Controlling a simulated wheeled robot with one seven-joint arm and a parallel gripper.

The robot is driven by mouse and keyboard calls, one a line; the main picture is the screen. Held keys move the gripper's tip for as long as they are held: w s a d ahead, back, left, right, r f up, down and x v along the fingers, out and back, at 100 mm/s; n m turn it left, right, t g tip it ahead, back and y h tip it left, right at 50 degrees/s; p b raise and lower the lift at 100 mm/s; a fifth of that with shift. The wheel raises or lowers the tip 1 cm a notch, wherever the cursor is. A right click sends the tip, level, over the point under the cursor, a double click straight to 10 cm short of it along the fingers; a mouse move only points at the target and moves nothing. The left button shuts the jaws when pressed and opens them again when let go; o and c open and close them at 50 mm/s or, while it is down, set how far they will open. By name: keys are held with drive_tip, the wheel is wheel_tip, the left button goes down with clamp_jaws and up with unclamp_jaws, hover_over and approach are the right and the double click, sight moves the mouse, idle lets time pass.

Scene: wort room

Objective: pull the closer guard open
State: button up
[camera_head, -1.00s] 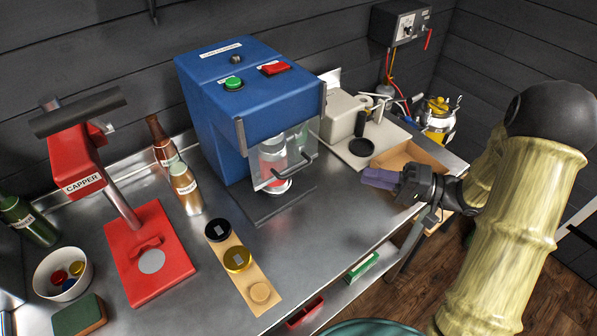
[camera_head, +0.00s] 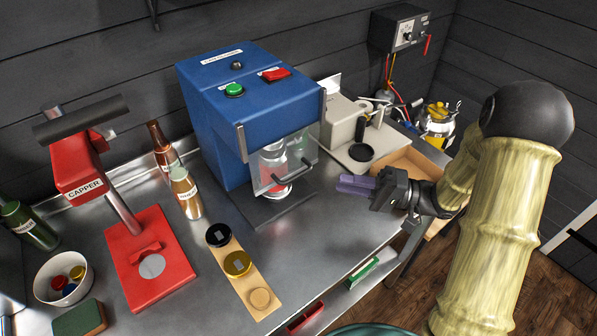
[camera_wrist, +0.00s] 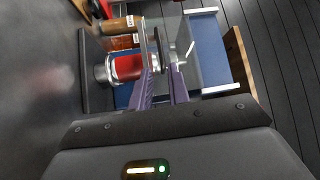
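The blue closer (camera_head: 245,100) stands on the steel bench, with a green and a red button on top. Its clear guard (camera_head: 306,146) covers the front opening and looks closed, with a dark bar handle (camera_head: 290,178) on it. A can with a red label (camera_head: 271,157) stands behind the guard; it also shows in the wrist view (camera_wrist: 126,67). My gripper (camera_head: 342,185) is to the right of the handle, apart from it, its purple fingers pointing left. In the wrist view my gripper (camera_wrist: 163,78) has a gap between the fingers, with the handle (camera_wrist: 157,48) beyond the tips.
A red capper (camera_head: 140,255) and brown bottles (camera_head: 185,193) stand left of the closer. A wooden strip with round lids (camera_head: 260,298) lies in front. A beige machine (camera_head: 345,125) and a wooden tray (camera_head: 405,162) are behind my gripper.

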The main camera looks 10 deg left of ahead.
sight(299, 175)
drive_tip(key=a, duration=0.3)
drive_tip(key=a+r, duration=0.1)
drive_tip(key=a, duration=0.3)
drive_tip(key=s+a+p, duration=0.1)
drive_tip(key=a, duration=0.3)
drive_tip(key=shift+a+r, duration=0.1)
drive_tip(key=shift+r, duration=0.1)
clamp_jaws()
